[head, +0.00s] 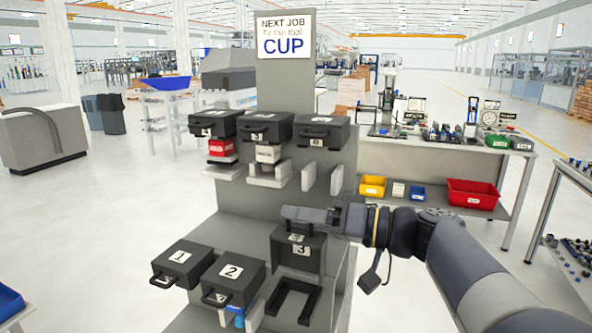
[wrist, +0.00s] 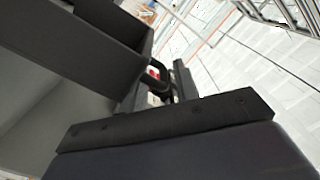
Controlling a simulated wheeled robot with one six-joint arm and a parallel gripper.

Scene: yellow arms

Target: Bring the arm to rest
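My arm reaches in from the lower right of the head view. My gripper (head: 308,215) is at its far end, pointing left in front of the grey stand (head: 240,207). It is just above the upright black lid marked 3 (head: 301,249); I cannot tell whether they touch. The fingers do not show apart, so I cannot tell whether it is open or shut, and I see no object clearly held. The wrist view shows a black bar (wrist: 165,122) across the foreground, with dark box-like parts close behind it.
Below the raised lid is an empty U-shaped black holder (head: 294,301). Closed black covers marked 1 (head: 184,262) and 2 (head: 233,277) are left of it. Several black covers line the upper row. A sign (head: 285,38) reads CUP. A workbench (head: 430,155) with bins stands right.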

